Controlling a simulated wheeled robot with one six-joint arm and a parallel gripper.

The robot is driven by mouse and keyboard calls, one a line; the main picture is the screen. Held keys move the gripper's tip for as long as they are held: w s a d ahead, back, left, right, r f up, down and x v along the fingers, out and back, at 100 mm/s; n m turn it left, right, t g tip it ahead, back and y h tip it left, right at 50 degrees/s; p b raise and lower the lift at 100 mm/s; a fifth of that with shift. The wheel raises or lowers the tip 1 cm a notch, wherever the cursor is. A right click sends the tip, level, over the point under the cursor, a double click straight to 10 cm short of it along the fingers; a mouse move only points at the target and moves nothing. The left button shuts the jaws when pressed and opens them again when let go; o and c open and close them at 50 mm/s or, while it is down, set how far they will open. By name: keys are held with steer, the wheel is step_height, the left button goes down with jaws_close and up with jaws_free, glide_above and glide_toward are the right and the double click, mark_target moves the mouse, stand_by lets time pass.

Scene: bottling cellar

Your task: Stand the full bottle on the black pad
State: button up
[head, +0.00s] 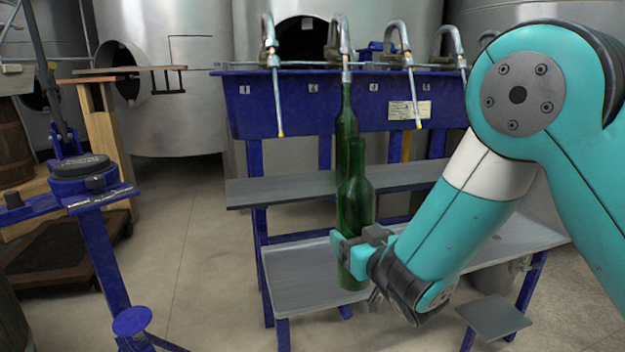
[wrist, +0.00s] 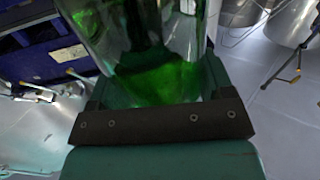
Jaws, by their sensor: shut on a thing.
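A green glass bottle (head: 355,205) is held upright in my gripper (head: 354,243), whose jaws are shut around its lower body. Its base shows against the grey lower tray; I cannot tell if it touches. In the wrist view the bottle (wrist: 150,75) fills the space between the fingers (wrist: 155,98), with bright green low in the glass. A second green bottle (head: 346,125) stands behind it under a filler spout, partly hidden by the held one. A black pad (head: 82,166) tops the blue stand at the left, apart from my gripper.
The blue filler (head: 300,100) with several curved metal spouts stands behind a grey shelf (head: 285,188) and lower tray (head: 295,290). Bare floor (head: 200,250) lies between stand and filler.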

steer(key=d+f+m+t+h, duration=0.1)
steer(key=d+f+m+h, duration=0.2)
steer(key=d, duration=0.8)
steer(key=d+f+m+t+h, duration=0.15)
steer(key=d+f+h, duration=0.3)
steer(key=d, duration=0.55)
steer(key=s+f, duration=0.3)
steer(key=f, duration=0.3)
steer(key=s+f, duration=0.3)
steer(key=f, duration=0.4)
step_height(320, 180, up, 35)
steer(key=p, duration=3.4)
steer(key=shift+w+g+y+p, duration=0.25)
steer(key=shift+g+y+p, duration=0.05)
steer(key=shift+g+y, duration=0.15)
steer(key=shift+d+f, duration=0.1)
steer(key=shift+d, duration=0.05)
